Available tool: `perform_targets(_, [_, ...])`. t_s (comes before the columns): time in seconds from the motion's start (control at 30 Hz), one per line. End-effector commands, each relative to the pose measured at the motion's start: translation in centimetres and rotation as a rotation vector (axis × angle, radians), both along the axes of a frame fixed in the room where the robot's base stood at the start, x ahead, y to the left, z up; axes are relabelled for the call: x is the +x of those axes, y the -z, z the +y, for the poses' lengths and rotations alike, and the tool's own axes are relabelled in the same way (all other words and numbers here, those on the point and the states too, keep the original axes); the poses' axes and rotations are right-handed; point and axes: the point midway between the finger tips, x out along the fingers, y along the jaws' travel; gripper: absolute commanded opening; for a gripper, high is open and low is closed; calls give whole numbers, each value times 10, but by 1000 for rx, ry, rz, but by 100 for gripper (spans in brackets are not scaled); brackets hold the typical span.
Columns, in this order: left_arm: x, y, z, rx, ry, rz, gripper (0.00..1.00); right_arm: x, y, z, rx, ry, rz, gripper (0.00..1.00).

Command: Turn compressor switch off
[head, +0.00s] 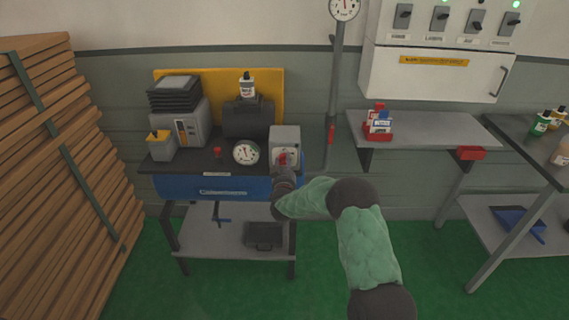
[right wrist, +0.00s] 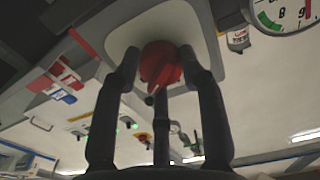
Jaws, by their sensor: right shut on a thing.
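The compressor (head: 222,187) has a blue tank and stands on a table at the left of the head view. Its grey switch box (head: 284,137) is at the right end, with a red rotary switch (head: 283,158) on its face. The red switch (right wrist: 160,65) also shows in the right wrist view, on a pale plate. My right gripper (head: 283,172) is at the switch, its fingers (right wrist: 162,78) around the red knob and shut on it. The gripper partly hides the switch in the head view. My left gripper is not in view.
A round gauge (head: 246,152) sits left of the switch box. A white panel with levers (head: 440,60) hangs above. Stacked planks (head: 60,150) stand at the left. Green floor is open in front.

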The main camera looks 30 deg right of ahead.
Motion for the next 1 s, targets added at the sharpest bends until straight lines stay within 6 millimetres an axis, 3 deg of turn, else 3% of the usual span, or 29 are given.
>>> perform_targets(1.0, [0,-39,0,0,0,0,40,-2,4,-1,-712,-3,451,9])
